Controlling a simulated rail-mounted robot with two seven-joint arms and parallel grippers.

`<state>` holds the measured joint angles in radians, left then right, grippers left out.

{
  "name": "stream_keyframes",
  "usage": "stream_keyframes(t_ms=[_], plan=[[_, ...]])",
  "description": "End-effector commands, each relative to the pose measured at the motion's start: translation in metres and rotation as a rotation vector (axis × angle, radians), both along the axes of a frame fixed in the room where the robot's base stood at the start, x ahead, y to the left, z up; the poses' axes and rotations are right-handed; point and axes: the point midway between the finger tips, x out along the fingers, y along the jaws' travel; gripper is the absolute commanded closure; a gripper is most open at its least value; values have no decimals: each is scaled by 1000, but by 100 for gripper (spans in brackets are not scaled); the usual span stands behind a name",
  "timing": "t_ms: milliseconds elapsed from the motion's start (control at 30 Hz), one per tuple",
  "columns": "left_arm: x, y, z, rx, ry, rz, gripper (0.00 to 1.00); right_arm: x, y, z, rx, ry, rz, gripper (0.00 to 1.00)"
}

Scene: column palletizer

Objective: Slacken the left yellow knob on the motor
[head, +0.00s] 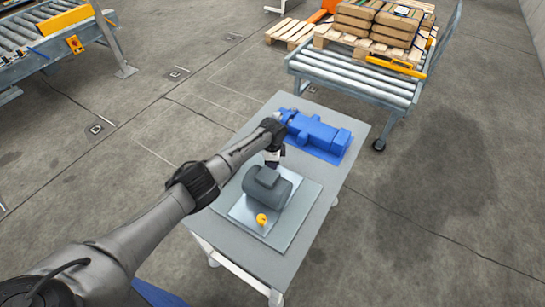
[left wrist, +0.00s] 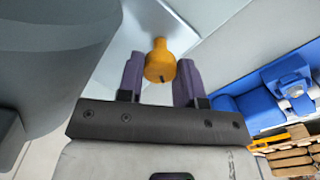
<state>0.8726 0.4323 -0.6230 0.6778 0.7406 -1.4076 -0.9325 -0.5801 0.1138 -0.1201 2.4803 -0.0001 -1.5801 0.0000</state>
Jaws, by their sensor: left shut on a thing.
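The grey motor (head: 268,188) sits on a light metal plate (head: 250,215) on a table; its dark grey body also fills the left of the left wrist view (left wrist: 55,50). My left gripper (head: 272,158) reaches down at the motor's far side. In the left wrist view its two purple fingers (left wrist: 160,75) stand on either side of a yellow knob (left wrist: 158,52) and are shut on it. The motor and gripper hide that knob in the head view. Another yellow knob (head: 262,219) shows free at the motor's near side. My right gripper is not in view.
A blue machine part (head: 315,133) lies on the table (head: 345,165) just beyond the motor. Behind it stands a roller conveyor (head: 350,82) with boxes (head: 380,20) on a pallet. Another conveyor (head: 35,40) is at top left. The floor to the right is clear.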

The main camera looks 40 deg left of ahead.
Motion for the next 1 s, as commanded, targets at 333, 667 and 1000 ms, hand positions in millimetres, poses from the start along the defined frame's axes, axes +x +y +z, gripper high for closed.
stream_keyframes(t_ms=[333,667,1000], plan=[[0,-1,2,-2,1,301,91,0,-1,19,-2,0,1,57],[0,0,1,0,1,487,91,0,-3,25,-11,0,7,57],[1,0,1,-1,-1,560,91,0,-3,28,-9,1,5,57]])
